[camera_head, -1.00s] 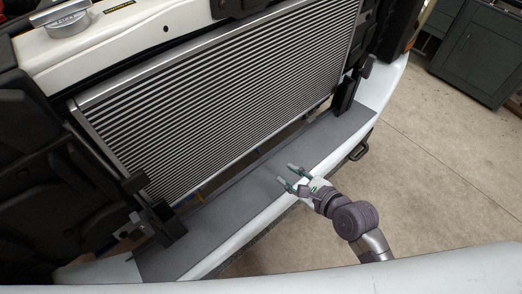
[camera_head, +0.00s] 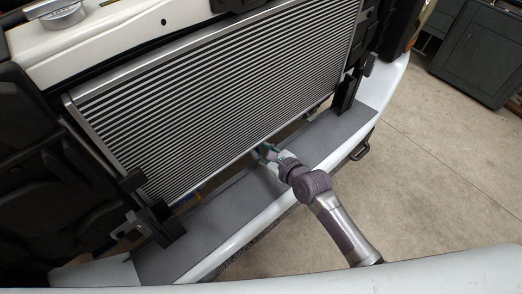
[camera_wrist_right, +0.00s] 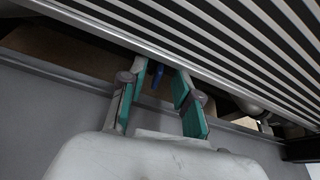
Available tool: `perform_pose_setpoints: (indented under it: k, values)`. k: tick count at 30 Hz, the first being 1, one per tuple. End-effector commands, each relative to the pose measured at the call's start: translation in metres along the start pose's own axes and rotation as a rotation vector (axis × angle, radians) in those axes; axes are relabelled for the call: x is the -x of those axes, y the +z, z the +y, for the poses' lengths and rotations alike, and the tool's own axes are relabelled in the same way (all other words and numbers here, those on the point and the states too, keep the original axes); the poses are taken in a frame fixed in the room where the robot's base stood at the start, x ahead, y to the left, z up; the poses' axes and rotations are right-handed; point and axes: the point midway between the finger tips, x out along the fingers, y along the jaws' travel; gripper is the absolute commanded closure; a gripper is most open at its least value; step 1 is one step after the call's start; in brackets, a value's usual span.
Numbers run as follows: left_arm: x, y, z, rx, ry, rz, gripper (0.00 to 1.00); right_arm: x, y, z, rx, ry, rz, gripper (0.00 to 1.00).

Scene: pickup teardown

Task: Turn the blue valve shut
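The blue valve (camera_wrist_right: 157,78) shows in the right wrist view as a small blue piece just under the radiator's lower edge. It sits between and beyond the fingertips of my right gripper (camera_wrist_right: 165,88), which are spread apart with green pads facing each other. Whether either finger touches the valve I cannot tell. In the head view the right gripper (camera_head: 264,152) is at the radiator's bottom edge, and the valve is hidden there. My left gripper is in neither view.
The finned radiator (camera_head: 220,95) stands above a grey ledge (camera_head: 225,210) behind the white bumper (camera_head: 240,238). Dark brackets (camera_head: 345,95) flank the radiator. A narrow gap runs under it. The floor to the right is open, with a dark cabinet (camera_head: 482,50) at the back.

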Motion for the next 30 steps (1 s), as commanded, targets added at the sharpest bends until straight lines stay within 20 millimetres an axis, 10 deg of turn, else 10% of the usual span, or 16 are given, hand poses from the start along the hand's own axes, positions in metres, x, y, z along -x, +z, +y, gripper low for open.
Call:
perform_pose_setpoints:
  k: [11, 18, 30]
  values:
    - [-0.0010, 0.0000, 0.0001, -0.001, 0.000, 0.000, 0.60, -0.0074, 0.0004, 0.0000, 0.002, 0.000, 0.000, 0.68]
    - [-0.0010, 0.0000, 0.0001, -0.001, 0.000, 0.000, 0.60, -0.0072, 0.0003, 0.0000, 0.001, 0.000, 0.000, 1.00]
    - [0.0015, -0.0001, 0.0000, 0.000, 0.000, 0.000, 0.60, -0.0068, 0.0010, -0.0012, -0.024, 0.009, 0.000, 1.00]
